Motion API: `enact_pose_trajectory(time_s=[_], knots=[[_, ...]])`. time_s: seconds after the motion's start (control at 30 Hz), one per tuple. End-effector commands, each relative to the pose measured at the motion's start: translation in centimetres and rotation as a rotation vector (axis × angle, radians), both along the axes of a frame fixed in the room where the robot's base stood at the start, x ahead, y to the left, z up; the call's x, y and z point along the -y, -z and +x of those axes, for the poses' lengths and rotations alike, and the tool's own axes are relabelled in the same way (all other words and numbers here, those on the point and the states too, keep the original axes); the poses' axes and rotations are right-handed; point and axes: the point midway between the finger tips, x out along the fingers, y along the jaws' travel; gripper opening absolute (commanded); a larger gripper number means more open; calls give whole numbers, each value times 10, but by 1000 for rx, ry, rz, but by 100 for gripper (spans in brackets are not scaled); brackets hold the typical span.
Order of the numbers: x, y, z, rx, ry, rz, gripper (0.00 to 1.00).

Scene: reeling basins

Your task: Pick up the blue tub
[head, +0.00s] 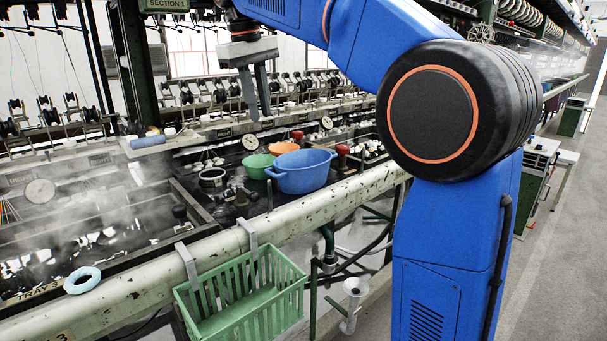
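The blue tub (302,174) is oval with side handles and stands upright on the dark top of the reeling machine, behind its front rail. My gripper (260,120) points down above and to the left of the tub, clear of it. Its two grey fingers are apart with nothing between them. My blue arm comes in from the right.
A green bowl (257,165) stands close at the tub's left and an orange bowl (284,148) behind it. A green slatted basket (240,310) hangs on the pale front rail (150,283). A light-blue ring (82,280) lies on the rail at left.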

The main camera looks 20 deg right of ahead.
Motion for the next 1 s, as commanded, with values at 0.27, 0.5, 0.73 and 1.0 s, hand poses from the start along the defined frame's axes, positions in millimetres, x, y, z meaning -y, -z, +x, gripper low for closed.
enact_pose_trajectory(time_s=[0.27,0.5,0.73,1.0], knots=[[-1,16,7,-11,-5,-7,18],[6,58,9,-11,-4,-7,18],[12,97,12,-10,-5,-6,18],[16,117,14,-8,-4,-5,18]])
